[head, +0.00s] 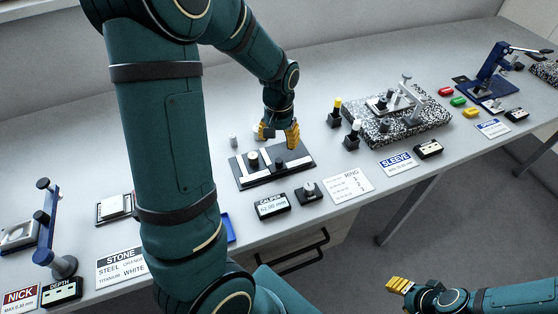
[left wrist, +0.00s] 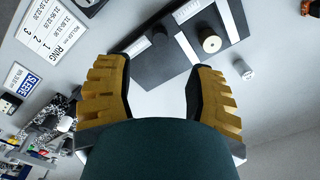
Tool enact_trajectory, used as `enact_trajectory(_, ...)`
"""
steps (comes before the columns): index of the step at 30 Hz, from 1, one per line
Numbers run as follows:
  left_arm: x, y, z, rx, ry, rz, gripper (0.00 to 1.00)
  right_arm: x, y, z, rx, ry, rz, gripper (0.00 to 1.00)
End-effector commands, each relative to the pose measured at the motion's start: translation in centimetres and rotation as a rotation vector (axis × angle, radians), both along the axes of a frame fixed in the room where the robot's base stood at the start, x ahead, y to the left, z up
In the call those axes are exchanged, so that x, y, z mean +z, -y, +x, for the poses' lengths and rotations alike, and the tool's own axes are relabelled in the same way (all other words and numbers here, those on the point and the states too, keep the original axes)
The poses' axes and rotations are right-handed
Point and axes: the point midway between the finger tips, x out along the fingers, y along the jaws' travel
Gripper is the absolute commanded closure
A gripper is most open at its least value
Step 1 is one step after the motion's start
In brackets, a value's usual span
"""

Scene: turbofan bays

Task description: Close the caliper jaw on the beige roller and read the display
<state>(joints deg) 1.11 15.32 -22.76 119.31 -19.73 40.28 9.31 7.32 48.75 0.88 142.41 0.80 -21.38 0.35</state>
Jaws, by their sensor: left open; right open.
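The caliper is a black board (head: 245,181) with white bars and dark posts; it also shows in the left wrist view (left wrist: 165,68). A small beige roller (left wrist: 209,40) with a dark centre stands upright on it, between white bars. A dark knob (left wrist: 160,38) stands beside it. The caliper display (head: 272,206) seems to read 62.00 mm. My left gripper (head: 279,134) is open, with yellow fingers just above the board's back edge; nothing shows between the fingertips. My right gripper (head: 400,286) is open, low at the right, away from the bench.
A small grey cylinder (head: 233,141) stands behind the board's left end; the left wrist view shows it too (left wrist: 243,69). A black dial box (head: 309,191) and ring card (head: 348,184) lie in front. A speckled plate (head: 440,113) with a stand is at the right.

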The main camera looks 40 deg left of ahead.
Motion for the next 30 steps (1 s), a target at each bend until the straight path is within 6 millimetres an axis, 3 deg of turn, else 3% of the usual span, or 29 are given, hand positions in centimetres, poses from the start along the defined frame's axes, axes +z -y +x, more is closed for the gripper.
enact_trajectory(9,-6.6,0.0,-0.1,0.001,-0.004,-0.001,0.45,-1.3,-0.1,-0.4,0.008,-0.009,0.002,0.53)
enact_trajectory(15,-9.2,0.0,0.0,0.001,-0.002,-0.001,0.45,-1.7,-0.1,-0.6,0.01,-0.013,0.003,0.53)
enact_trajectory(29,-10.3,0.0,0.0,0.0,0.001,-0.001,0.45,-1.8,-0.1,-0.6,0.012,-0.013,0.003,0.53)
enact_trajectory(30,-10.3,0.0,0.0,0.0,0.001,-0.001,0.5,-1.8,-0.1,-0.6,0.012,-0.013,0.003,0.53)
